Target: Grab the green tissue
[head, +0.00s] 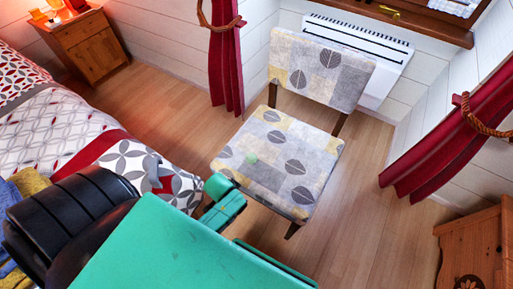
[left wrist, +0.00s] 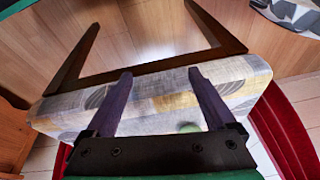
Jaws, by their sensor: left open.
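The green tissue (head: 251,158) is a small pale green patch on the seat of the patterned chair (head: 270,185). In the left wrist view a blurred green spot, likely the tissue (left wrist: 190,127), shows on the patterned cloth between the fingers, close to the right finger's base. My left gripper (left wrist: 160,74) is open, with its two dark purple fingers apart and nothing held between them. In the head view my green left arm reaches in from the lower left towards the chair's near left side; its fingers cannot be made out there. My right gripper is not in view.
A bed (head: 75,140) with patterned bedding stands at the left. A wooden nightstand (head: 90,45) is at the upper left and a wooden cabinet (head: 475,250) at the lower right. Red curtains (head: 226,60) and a white heater (head: 385,55) are behind the chair. Bare floor surrounds the chair.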

